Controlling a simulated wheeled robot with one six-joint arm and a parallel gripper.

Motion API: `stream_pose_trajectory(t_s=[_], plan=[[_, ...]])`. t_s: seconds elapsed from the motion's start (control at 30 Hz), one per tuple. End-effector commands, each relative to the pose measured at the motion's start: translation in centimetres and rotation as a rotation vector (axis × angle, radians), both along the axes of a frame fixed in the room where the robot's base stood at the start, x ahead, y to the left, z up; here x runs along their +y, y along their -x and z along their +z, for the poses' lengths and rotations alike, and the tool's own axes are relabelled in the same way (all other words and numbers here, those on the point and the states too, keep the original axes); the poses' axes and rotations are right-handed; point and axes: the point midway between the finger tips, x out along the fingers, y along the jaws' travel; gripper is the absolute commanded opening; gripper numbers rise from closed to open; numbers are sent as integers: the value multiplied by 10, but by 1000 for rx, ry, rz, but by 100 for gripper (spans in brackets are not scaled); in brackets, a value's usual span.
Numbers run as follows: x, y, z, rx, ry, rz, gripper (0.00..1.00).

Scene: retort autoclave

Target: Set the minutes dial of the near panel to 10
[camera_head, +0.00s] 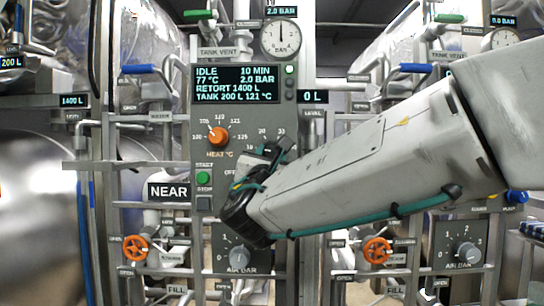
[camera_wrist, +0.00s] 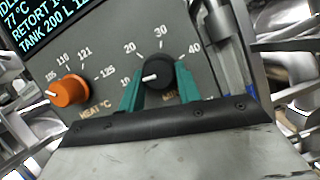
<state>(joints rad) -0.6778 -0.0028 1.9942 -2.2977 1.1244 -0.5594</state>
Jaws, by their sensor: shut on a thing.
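The near panel (camera_head: 240,120) stands left of centre in the head view, with a NEAR label (camera_head: 168,190) beside it. Its display (camera_head: 236,83) reads IDLE, 10 MIN, 77 °C, 2.0 BAR. The minutes dial is a black knob (camera_wrist: 158,72) in the wrist view, with marks 10, 20, 30 and 40 around it. Its white pointer line points left, toward the 10 mark. My gripper (camera_wrist: 158,85) has its two green fingers on either side of the knob, shut on it. In the head view my gripper and arm hide the dial.
The orange heat dial (camera_wrist: 69,91) is left of the minutes dial; it also shows in the head view (camera_head: 218,136). A green start button (camera_head: 203,178) and the grey air dial (camera_head: 240,257) are below. Orange handwheels (camera_head: 136,248) and pipes flank the panel.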

Motion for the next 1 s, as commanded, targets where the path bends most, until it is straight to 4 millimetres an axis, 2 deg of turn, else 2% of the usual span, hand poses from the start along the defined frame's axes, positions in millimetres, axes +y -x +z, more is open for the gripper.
stream_pose_trajectory(t_s=[0.23,0.27,0.3,0.33,0.67,1.0], plan=[[0,0,-1,2,2,0,11],[0,0,-1,2,2,0,42],[0,0,-1,1,1,0,53],[0,0,-1,1,1,0,55],[1,4,-2,0,0,0,55],[8,53,-22,1,1,3,55]])
